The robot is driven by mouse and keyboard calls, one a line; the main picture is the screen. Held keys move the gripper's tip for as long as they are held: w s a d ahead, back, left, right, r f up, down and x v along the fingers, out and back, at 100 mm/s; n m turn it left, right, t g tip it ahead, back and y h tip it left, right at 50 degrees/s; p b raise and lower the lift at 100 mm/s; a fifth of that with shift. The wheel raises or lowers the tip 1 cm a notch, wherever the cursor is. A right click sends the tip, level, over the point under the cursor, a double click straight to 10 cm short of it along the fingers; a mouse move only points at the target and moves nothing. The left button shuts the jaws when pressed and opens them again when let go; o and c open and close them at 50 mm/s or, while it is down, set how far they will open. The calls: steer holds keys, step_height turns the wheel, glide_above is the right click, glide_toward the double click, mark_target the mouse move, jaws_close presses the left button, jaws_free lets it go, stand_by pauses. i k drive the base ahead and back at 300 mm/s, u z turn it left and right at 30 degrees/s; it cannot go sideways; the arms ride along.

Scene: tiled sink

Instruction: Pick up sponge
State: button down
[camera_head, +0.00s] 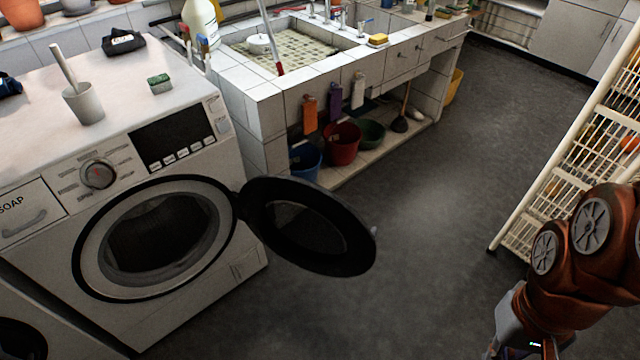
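A yellow sponge (377,40) lies on the white tiled edge of the sink counter, right of the basin. A second, green sponge-like block (160,84) lies on top of the white washing machine (200,255), near its back right. My gripper (518,345) is partly in view at the bottom right edge, below my orange arm. It is far from both sponges. Its fingers are cut off by the frame, so I cannot tell whether it is open or shut.
The washing machine's round door (307,227) stands open into the floor space. A white brush holder (83,103) stands on the machine. Buckets (342,140) sit under the sink counter. A white wire rack (570,150) stands at right. The grey floor (430,210) between is clear.

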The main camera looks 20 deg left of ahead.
mark_target(159, 84)
steer(key=i, duration=2.9)
steer(key=u, duration=3.95)
